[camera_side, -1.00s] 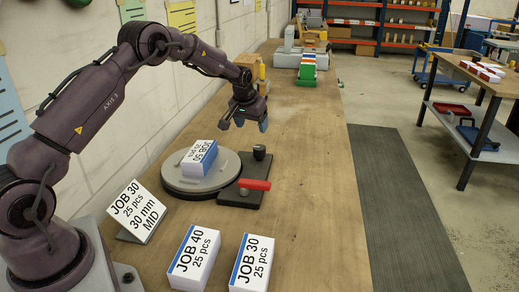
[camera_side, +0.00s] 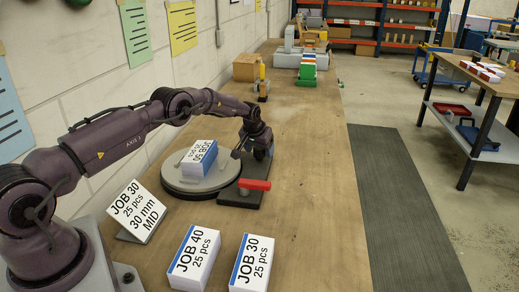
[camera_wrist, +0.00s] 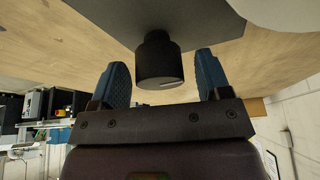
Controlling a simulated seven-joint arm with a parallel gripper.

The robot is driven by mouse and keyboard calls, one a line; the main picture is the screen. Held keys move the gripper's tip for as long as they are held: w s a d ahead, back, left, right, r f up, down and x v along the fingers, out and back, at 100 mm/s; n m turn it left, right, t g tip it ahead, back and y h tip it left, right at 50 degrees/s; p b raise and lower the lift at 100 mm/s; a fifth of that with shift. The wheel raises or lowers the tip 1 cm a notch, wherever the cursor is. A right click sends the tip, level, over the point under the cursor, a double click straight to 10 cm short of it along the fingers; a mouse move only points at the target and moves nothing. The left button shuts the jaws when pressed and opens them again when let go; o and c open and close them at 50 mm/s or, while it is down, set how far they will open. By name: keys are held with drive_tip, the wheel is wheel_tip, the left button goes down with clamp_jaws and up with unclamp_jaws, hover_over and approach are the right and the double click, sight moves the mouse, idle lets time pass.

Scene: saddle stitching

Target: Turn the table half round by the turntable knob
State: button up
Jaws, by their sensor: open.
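The round grey turntable (camera_side: 176,181) carries a white and blue block (camera_side: 199,158) whose label reads upside down from the side. The black turntable knob (camera_wrist: 158,62) stands on a dark base plate (camera_side: 238,200) at the turntable's right. My gripper (camera_side: 254,155) is lowered at the knob and mostly hides it in the side view. In the wrist view my gripper's blue fingers (camera_wrist: 162,66) are open, one on each side of the knob, with gaps visible. A red handle (camera_side: 255,184) sits on the base plate just in front of the knob.
A JOB 30 sign (camera_side: 137,210) stands at the front left. A JOB 40 block (camera_side: 195,258) and a JOB 30 block (camera_side: 252,262) lie at the front. The bench right of the base plate is clear. A cardboard box (camera_side: 246,67) stands further back.

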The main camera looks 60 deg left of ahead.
drive_tip(key=c, duration=0.9)
drive_tip(key=shift+c, duration=0.2)
drive_tip(key=shift+m, duration=0.4)
drive_tip(key=m+h, duration=0.1)
drive_tip(key=m, duration=0.1)
drive_tip(key=shift+m+t, duration=0.3)
drive_tip(key=shift+m, duration=0.1)
drive_tip(key=shift+m+h, duration=0.9)
drive_tip(key=shift+m, duration=1.1)
drive_tip(key=o, duration=0.9)
